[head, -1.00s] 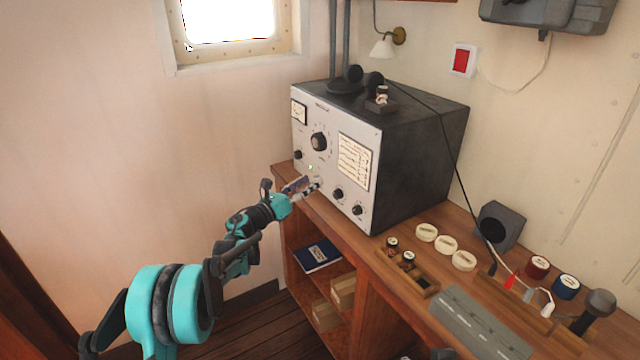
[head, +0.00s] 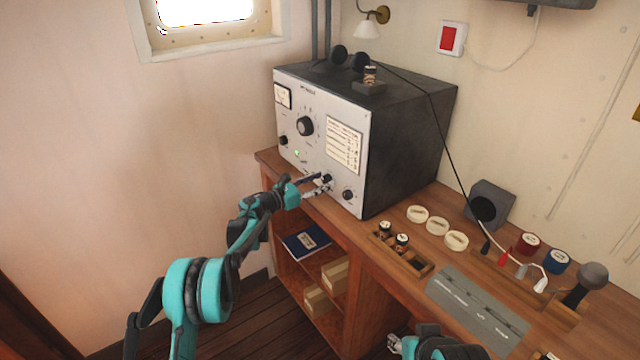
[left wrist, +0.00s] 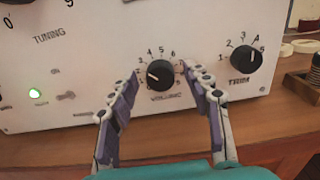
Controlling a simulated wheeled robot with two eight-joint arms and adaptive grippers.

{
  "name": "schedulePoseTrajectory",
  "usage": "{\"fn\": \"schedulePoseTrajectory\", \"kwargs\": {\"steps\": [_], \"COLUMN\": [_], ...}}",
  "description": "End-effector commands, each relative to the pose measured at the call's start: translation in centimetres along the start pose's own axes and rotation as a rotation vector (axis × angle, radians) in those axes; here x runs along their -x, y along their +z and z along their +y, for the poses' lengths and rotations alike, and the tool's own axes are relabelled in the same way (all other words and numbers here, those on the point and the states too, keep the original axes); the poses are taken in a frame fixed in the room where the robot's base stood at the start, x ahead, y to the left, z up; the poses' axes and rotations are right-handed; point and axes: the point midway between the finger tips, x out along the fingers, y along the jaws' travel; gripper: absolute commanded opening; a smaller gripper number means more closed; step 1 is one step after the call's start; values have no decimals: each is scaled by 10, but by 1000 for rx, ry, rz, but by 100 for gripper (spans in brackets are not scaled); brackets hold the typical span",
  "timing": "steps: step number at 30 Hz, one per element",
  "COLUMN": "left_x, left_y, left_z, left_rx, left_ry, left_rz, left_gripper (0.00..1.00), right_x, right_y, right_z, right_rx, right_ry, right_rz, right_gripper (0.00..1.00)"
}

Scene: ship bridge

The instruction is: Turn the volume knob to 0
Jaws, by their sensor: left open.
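The volume knob (left wrist: 160,74) is a round black knob with a white mark pointing left, above the word VOLUME on the white radio panel. It also shows in the head view (head: 327,179), low on the panel and partly covered by my gripper. My left gripper (left wrist: 159,86) is open, with one finger to each side of the knob; I cannot tell if they touch it. In the head view the left gripper (head: 318,186) is at the panel's lower edge. My right gripper (head: 394,344) shows small at the bottom edge; its jaws are unclear.
A green light (left wrist: 36,94) and a small switch are to the left. The radio (head: 410,120) stands on a wooden desk (head: 375,232), with a wooden tray (head: 415,266) and several white discs to the right.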

Motion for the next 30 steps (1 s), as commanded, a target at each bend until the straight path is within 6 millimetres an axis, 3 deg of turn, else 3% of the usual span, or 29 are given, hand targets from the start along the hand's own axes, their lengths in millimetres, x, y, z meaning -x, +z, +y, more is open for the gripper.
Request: {"fn": "schedulePoseTrajectory", "kwargs": {"steps": [5, 11, 22, 30], "left_x": [0, 0, 0, 0], "left_y": [0, 1, 1, 1], "left_z": [0, 0, 0, 1], "left_rx": [0, 1, 33, 184], "left_ry": [1, 1, 1, 1], "left_rz": [0, 0, -1, -1], "left_gripper": [50, 2, 0, 0], "right_x": [0, 0, 0, 1], "right_y": [0, 0, 0, -1], "right_z": [0, 0, 0, 0], "right_rx": [0, 0, 0, 0], "right_ry": [0, 0, 0, 0], "right_rz": [0, 0, 0, 0], "right_gripper": [40, 40, 40, 40]}}
